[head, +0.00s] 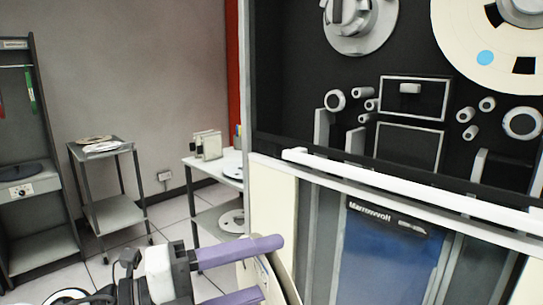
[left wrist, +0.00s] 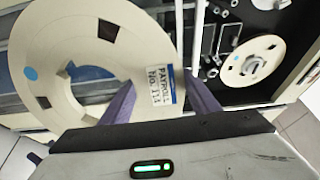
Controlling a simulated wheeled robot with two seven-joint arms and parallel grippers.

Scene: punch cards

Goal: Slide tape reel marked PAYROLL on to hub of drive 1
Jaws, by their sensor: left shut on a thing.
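My left gripper (head: 270,266) is shut on a cream tape reel (left wrist: 62,62), seen nearly edge-on in the head view (head: 287,282). In the left wrist view its label reads PAYROLL; the fingers (left wrist: 160,100) grip it near the label. The reel is in front of and below the tape drive's upper deck, apart from it. In the head view a light grey hub (head: 358,22) with no reel on it shows at the top of the drive. No drive number is readable. My right gripper is not in view.
Another cream reel (head: 460,38) with a blue dot is mounted right of the bare hub. A white ledge (head: 400,182) crosses the drive below the deck. A white side table (head: 222,166), a small trolley (head: 118,214) and a dark rack (head: 38,190) stand left; floor shows between them.

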